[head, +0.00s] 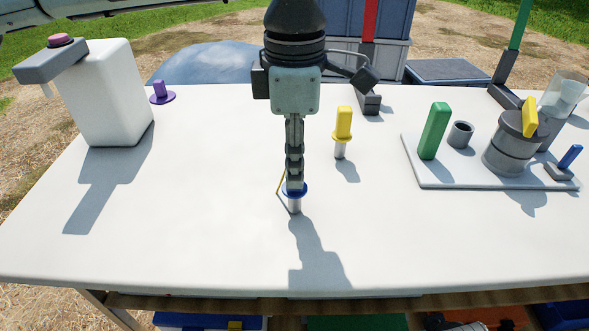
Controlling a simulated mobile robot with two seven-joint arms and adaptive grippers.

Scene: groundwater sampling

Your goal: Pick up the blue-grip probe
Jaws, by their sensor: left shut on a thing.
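My left gripper (294,175) points straight down over the middle of the white table. Its fingers are shut on the blue-grip probe (294,203). The probe's blue collar and short metal tip show below the fingertips, and its grip is hidden between the fingers. The probe is upright. Its tip is at or just above the tabletop; I cannot tell whether it touches. My right gripper is not in view.
A yellow-grip probe (341,139) stands just right of my gripper. A purple-grip probe (160,94) is beside the white dispenser (107,95) at left. A grey tray (470,182) at right carries a green block (434,131) and a pot (507,152). The front tabletop is clear.

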